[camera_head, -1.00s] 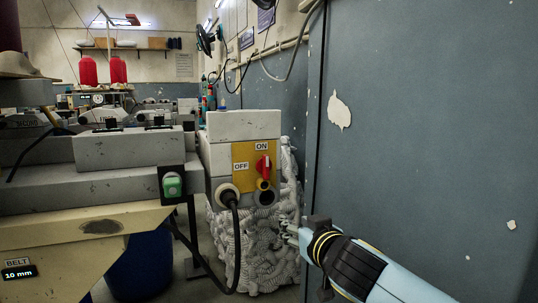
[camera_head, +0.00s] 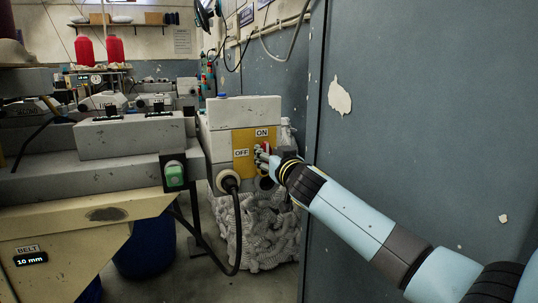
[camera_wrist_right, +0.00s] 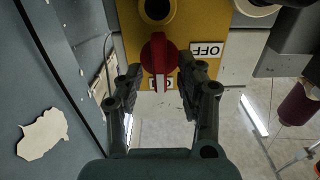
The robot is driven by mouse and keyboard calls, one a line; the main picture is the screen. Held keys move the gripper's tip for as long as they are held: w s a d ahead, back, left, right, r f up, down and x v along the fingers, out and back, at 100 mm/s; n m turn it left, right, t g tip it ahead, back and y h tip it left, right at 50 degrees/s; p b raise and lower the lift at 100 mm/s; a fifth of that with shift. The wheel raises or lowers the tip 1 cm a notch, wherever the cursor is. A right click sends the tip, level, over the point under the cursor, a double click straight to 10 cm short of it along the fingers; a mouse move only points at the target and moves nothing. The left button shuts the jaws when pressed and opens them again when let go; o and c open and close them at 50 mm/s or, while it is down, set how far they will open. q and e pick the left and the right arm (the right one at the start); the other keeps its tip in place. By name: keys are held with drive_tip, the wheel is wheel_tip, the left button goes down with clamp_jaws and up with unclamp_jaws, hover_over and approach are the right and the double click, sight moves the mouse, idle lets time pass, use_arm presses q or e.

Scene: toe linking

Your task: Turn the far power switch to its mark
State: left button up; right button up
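The power switch is a red knob (camera_wrist_right: 159,52) on a yellow plate (camera_head: 241,141) on the grey box. In the head view the gripper covers most of it. In the wrist view, which is upside down, its handle points toward the partly hidden ON label (camera_wrist_right: 161,84); the OFF label (camera_wrist_right: 207,49) is to the right. My right gripper (camera_head: 265,158) is at the switch; in the wrist view its fingers (camera_wrist_right: 160,70) stand apart on either side of the handle, with gaps visible. My left gripper is not in view.
A grey-blue wall panel (camera_head: 420,120) with peeling paint stands close on the right. A machine with a green button (camera_head: 174,176) is at left. Ribbed grey material (camera_head: 262,235) is piled below the box.

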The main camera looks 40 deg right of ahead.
drive_tip(key=shift+w, duration=0.1)
clamp_jaws()
drive_tip(key=shift+n, duration=0.4)
drive_tip(key=shift+a+f+n+p, duration=0.1)
drive_tip(key=shift+n+p, duration=0.25)
drive_tip(key=shift+n, duration=2.45)
drive_tip(key=shift+a+f+n+p, duration=0.15)
drive_tip(key=shift+n+p, duration=0.2)
drive_tip(key=shift+n, duration=2.45)
drive_tip(key=shift+a+f+n+p, duration=0.1)
drive_tip(key=shift+n+p, duration=0.25)
drive_tip(key=shift+n, duration=2.75)
